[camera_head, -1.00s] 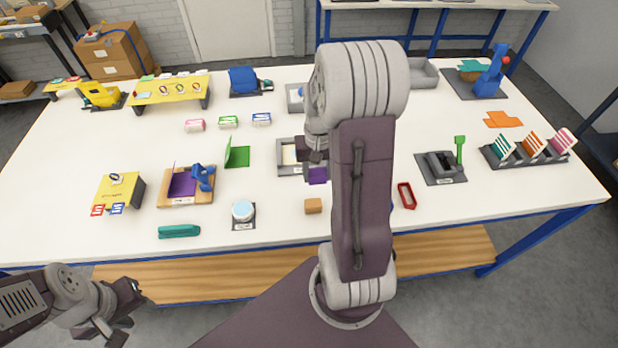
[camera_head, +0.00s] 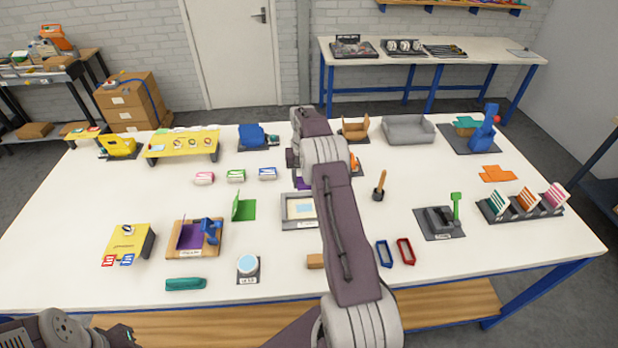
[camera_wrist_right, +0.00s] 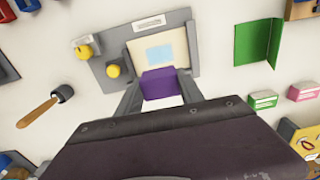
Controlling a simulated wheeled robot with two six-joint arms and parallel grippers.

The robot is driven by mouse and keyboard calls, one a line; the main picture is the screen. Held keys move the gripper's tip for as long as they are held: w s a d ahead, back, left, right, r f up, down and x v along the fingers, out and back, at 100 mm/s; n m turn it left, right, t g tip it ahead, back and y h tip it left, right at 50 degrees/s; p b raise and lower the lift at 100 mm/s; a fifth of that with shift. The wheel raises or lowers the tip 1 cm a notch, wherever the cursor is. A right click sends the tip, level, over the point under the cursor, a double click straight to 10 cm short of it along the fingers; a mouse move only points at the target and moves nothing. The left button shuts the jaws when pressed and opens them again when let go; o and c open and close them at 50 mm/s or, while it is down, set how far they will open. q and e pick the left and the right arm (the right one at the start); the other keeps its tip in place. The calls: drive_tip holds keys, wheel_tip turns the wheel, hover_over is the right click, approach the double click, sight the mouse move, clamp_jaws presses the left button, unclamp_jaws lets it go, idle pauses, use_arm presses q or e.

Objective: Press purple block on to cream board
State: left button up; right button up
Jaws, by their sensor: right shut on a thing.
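The purple block (camera_wrist_right: 158,84) is between the fingers of my right gripper (camera_wrist_right: 157,92), which is shut on it. In the head view a small part of the purple block (camera_head: 303,184) shows just behind the grey frame, below my right gripper (camera_head: 294,160). The cream board (camera_wrist_right: 142,52), with a light blue patch, lies in a grey frame (camera_wrist_right: 108,38) with yellow knobs. The block overlaps the board's edge in the wrist view; I cannot tell its height above it. The cream board (camera_head: 293,209) is partly hidden by my right arm. My left gripper (camera_head: 122,334) is at the bottom left edge.
A green folder (camera_head: 243,208) stands left of the frame. Several small boxes, such as a green one (camera_head: 236,176), lie behind it. A mallet (camera_head: 379,187) lies to the right. An orange-brown block (camera_head: 315,261) is in front. White tabletop is clear around the mallet.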

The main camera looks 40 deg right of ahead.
sight(304, 208)
drive_tip(key=shift+s+a+f, duration=0.2)
drive_tip(key=shift+f, duration=0.3)
drive_tip(key=shift+s+a+f, duration=0.15)
drive_tip(key=shift+s+f, duration=0.05)
drive_tip(key=shift+f, duration=0.3)
use_arm(q)
drive_tip(key=shift+r, duration=0.65)
use_arm(e)
drive_tip(key=shift+s+a+f, duration=0.15)
drive_tip(key=shift+a+f, duration=0.05)
drive_tip(key=shift+f, duration=0.05)
use_arm(q)
drive_tip(key=shift+f, duration=0.1)
use_arm(e)
drive_tip(key=shift+f, duration=0.1)
